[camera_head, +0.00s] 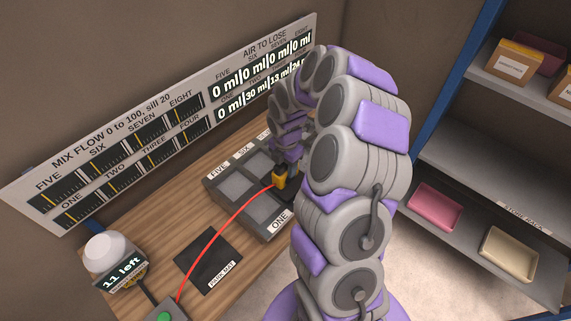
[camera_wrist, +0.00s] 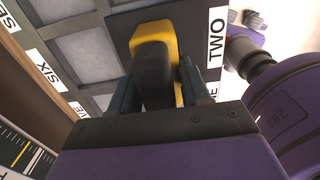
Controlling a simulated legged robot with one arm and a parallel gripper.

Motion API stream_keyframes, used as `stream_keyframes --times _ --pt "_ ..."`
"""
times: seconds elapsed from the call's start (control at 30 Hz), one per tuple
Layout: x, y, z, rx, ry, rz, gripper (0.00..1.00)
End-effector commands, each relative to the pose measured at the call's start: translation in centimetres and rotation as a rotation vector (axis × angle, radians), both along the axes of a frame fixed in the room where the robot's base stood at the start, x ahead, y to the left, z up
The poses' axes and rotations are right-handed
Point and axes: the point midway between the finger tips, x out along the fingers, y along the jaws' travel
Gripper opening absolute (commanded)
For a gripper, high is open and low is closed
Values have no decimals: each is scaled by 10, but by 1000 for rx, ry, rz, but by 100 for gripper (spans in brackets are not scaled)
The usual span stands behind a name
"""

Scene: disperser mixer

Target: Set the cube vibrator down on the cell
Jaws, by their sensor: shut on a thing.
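The yellow and black cube vibrator (camera_head: 280,181) is between the fingers of my gripper (camera_head: 285,170), which is shut on it. In the wrist view the vibrator (camera_wrist: 157,55) shows close up. A red cable (camera_head: 222,232) runs from it towards the lower left. It is over the grey block of cells (camera_head: 215,196), at a dark square (camera_wrist: 205,20) beside the label TWO (camera_wrist: 217,22). Cells with grey faces (camera_head: 238,186) show beside it. I cannot tell whether the vibrator touches the surface below. My arm hides the right part of the block.
A white-domed counter reading "11 left" (camera_head: 108,252) and a green button (camera_head: 165,316) stand at lower left. A display board (camera_head: 140,125) runs behind. Shelves (camera_head: 500,190) with trays are right.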

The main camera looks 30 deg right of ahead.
Motion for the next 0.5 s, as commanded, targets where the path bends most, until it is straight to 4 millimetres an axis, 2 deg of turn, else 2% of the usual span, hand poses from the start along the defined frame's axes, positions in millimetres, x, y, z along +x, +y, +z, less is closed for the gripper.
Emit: stream_keyframes --times 0.17,0.2,0.5 --pt "0 0 -3 -1 -1 0 0" --pt "0 0 -3 -1 -1 0 47" --pt "1 0 -4 -1 -1 0 76"
